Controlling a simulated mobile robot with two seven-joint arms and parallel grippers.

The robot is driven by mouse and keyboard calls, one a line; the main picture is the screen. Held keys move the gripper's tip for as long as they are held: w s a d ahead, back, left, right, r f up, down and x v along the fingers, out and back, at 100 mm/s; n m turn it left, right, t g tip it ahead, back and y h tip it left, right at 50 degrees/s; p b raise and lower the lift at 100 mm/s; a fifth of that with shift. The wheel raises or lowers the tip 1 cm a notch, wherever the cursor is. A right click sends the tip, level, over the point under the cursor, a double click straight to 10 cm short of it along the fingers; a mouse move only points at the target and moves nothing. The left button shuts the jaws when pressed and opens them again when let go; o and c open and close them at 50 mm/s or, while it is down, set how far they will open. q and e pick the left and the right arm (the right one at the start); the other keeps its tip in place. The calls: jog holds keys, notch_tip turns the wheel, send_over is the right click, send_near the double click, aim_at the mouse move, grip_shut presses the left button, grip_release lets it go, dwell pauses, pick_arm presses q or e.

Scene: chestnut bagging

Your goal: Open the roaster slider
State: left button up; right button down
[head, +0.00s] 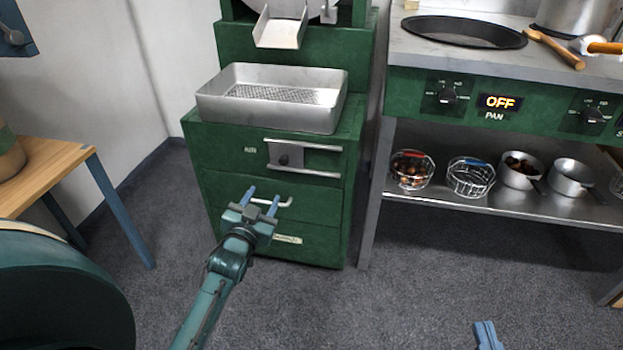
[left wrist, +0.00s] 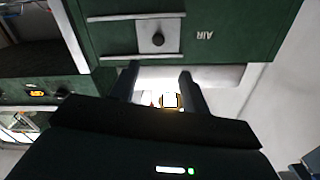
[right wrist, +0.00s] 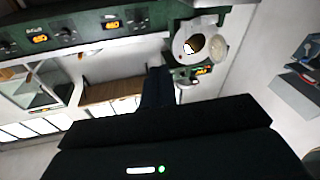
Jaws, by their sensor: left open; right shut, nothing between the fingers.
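The roaster's slider (head: 297,157), marked AIR, is a pale metal plate with a dark knob between two horizontal rails on the green cabinet front. The knob is at the left end of the rails. In the left wrist view the slider's knob (left wrist: 157,39) shows upside down, beyond the fingertips. My left gripper (head: 262,195) is open below the slider, in front of the lower drawer's bar handle (head: 285,203); I cannot tell whether it touches the handle. My right gripper (head: 486,334) is shut and empty, low at the right; its fingers also show in the right wrist view (right wrist: 158,75).
A metal tray (head: 215,107) with a perforated bottom sits on the roaster above the slider, under a chute (head: 280,32). To the right, a counter (head: 400,60) holds a pan, with baskets and pots on its shelf (head: 430,202). A wooden table (head: 45,165) stands left.

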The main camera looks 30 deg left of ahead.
aim_at(283, 163)
pick_arm(q)
jog(key=b+x, duration=0.2)
jog(key=x, duration=0.4)
jog(key=b+x, duration=0.3)
jog(key=x, duration=0.3)
jog(key=shift+w+d+f, duration=0.15)
jog(key=shift+w+f, duration=0.05)
jog(key=shift+w, duration=0.7)
jog(key=shift+w+r, duration=0.1)
pick_arm(e)
jog(key=shift+w+a+m+t+y, duration=0.25)
jog(key=shift+m+t+y, duration=0.15)
jog(key=shift+m+y, duration=0.15)
jog(key=shift+r, duration=0.1)
jog(key=shift+s, duration=0.1)
pick_arm(q)
grip_shut()
pick_arm(e)
jog(key=shift+f, duration=0.2)
